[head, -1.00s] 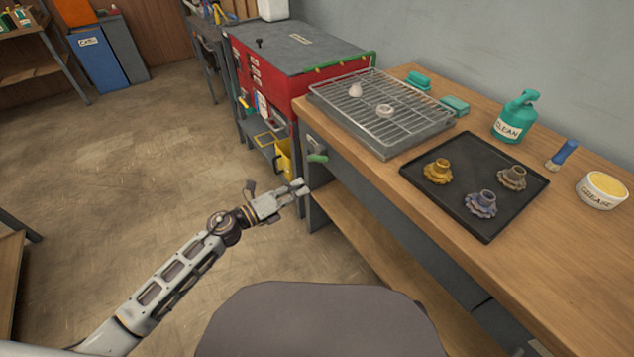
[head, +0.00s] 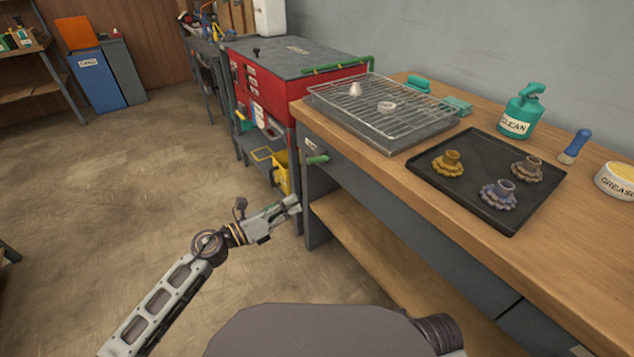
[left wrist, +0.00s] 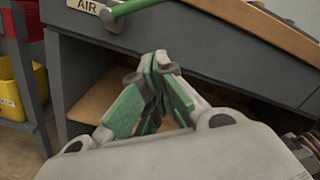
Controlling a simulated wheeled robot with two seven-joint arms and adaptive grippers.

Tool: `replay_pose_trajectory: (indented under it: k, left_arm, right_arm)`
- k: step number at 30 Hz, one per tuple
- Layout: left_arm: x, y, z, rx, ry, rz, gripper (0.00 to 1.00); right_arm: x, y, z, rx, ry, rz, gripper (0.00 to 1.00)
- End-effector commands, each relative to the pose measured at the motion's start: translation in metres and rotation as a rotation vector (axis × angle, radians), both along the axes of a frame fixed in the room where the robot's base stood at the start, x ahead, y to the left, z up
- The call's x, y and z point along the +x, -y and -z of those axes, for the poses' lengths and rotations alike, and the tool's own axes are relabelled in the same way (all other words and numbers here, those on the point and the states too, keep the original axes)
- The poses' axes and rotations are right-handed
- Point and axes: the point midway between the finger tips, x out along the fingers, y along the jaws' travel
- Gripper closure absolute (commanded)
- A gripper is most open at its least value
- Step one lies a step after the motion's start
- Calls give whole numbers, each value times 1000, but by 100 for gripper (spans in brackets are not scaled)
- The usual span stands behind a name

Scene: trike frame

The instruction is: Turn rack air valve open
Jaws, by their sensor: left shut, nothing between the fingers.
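The air valve has a green lever handle (head: 316,159) on the front of the workbench, near its left end, below the wire rack. In the left wrist view the green handle (left wrist: 135,6) slants up to the right from a grey knob, beside a label (left wrist: 84,5) reading AIR. The top of the handle is cut off there. My left gripper (head: 293,204) is shut and empty, below and left of the valve, apart from it. In the left wrist view its fingertips (left wrist: 160,62) meet below the handle. My right gripper is not in view.
The wire rack (head: 375,105) sits on a tray on the wooden bench (head: 590,270). A black tray (head: 490,165) holds three gears. A green CLEAN bottle (head: 522,110) stands behind. A red cabinet (head: 262,95) and yellow bin (head: 282,172) stand left. Floor at left is clear.

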Motion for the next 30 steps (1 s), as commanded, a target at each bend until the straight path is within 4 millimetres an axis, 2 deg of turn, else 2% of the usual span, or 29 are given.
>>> replay_pose_trajectory:
  k: [17, 30]
  left_arm:
    - [2, 2, 0, 3, 6, 0, 100]
    - [21, 26, -2, 1, 5, -1, 100]
  right_arm:
    - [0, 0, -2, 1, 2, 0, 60]
    - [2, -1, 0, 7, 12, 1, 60]
